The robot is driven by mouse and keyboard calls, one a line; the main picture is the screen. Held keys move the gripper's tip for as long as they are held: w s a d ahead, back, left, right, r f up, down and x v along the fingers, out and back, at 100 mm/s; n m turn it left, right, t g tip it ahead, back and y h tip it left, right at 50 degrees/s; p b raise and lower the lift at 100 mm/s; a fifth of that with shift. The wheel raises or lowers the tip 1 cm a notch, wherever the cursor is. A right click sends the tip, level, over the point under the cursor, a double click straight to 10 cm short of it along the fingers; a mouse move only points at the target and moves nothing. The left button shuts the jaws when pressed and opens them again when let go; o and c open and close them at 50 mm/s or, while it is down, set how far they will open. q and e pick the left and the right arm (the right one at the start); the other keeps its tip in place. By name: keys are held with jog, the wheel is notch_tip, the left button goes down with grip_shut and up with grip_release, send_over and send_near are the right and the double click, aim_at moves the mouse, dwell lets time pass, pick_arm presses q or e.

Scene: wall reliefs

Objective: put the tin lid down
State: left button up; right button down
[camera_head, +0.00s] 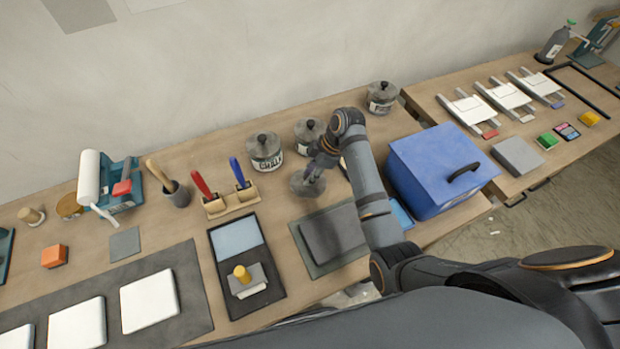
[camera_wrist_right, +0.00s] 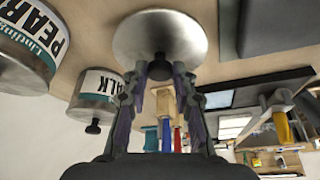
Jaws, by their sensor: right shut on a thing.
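The tin lid is a round grey metal disc (camera_head: 304,186) with a dark knob, above the bench at the middle of the head view. It also shows as a shiny disc in the right wrist view (camera_wrist_right: 160,35). My right gripper (camera_head: 318,168) is shut on the lid's knob; its fingertips (camera_wrist_right: 160,68) lie either side of it. I cannot tell whether the lid touches the bench. Lidded labelled tins stand near it: one to the left (camera_head: 266,153), one just behind (camera_head: 307,137), and one farther right (camera_head: 381,98). My left gripper is not in view.
A wooden holder (camera_head: 232,204) with red and blue handled tools stands left of the lid. A grey slab on a mat (camera_head: 333,236) lies in front. A blue box (camera_head: 437,168) stands right of my right arm. A black tray (camera_head: 253,288) lies front left.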

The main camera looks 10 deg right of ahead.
jog(key=shift+w+f, duration=0.15)
jog(key=shift+f, duration=0.1)
jog(key=shift+w+a+f+p, duration=0.1)
jog(key=shift+w+f+p, duration=0.1)
jog(key=shift+f+p, duration=0.15)
notch_tip(320, 180, down, 2)
jog(key=shift+f+p, duration=0.2)
jog(key=shift+p, duration=0.25)
jog(key=shift+f, duration=0.2)
jog(key=shift+f, duration=0.1)
jog(key=c, duration=1.1)
grip_release()
